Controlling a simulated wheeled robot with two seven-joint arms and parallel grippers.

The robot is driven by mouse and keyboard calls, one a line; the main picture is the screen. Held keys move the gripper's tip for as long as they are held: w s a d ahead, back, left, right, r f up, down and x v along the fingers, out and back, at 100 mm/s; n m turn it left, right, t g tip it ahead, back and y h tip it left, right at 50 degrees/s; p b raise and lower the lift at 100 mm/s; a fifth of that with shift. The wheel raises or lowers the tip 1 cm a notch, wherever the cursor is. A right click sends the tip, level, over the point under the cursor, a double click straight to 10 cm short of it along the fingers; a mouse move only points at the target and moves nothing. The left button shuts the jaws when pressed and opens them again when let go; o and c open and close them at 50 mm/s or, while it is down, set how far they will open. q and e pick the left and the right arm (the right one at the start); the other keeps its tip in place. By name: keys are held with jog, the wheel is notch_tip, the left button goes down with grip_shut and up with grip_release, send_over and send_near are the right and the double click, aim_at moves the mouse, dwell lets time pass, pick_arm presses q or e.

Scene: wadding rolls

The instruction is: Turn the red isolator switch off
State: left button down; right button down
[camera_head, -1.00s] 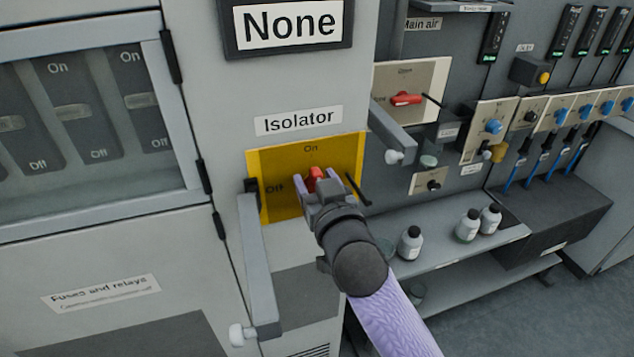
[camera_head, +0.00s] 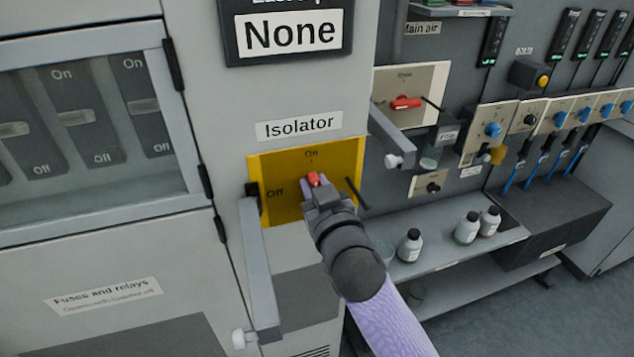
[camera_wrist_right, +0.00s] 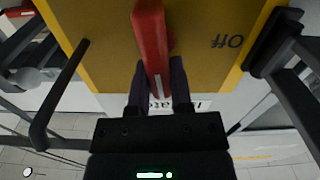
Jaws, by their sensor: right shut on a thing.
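The red isolator switch handle (camera_head: 313,179) sits on a yellow plate (camera_head: 277,205) below the "Isolator" label. The plate reads "On" above the handle and "Off" to its left. My right gripper (camera_head: 316,190) is shut on the handle and hides most of it in the head view. In the right wrist view, the red handle (camera_wrist_right: 151,40) runs straight up the picture from between the fingers of my right gripper (camera_wrist_right: 158,88), with an upside-down "Off" to its right. My left gripper is not in view.
A grey lever arm (camera_head: 256,265) hangs at the plate's left, and a black rod (camera_head: 357,193) juts out at its right. Another grey arm (camera_head: 391,140) sticks out to the right. Bottles (camera_head: 410,245) stand on a shelf, and another red switch (camera_head: 405,103) is on the back panel.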

jog(key=n, duration=0.1)
jog(key=n+p, duration=0.1)
jog(key=shift+s+a+n, duration=0.1)
jog(key=shift+a+n, duration=0.1)
jog(key=shift+n, duration=0.1)
jog(key=shift+s+a+f+n+p, duration=0.15)
jog(key=shift+f+n+p, duration=0.25)
jog(key=shift+n, duration=1.95)
jog(key=shift+a+f+n+p, duration=0.25)
jog(key=shift+f+n+p, duration=0.15)
jog(key=shift+n, duration=2)
jog(key=shift+s+a+f+n+p, duration=0.1)
jog(key=shift+a+f+n+p, duration=0.25)
jog(key=shift+n, duration=2)
jog(key=shift+d, duration=0.15)
jog(key=c, duration=0.5)
grip_release()
jog(key=shift+r, duration=0.1)
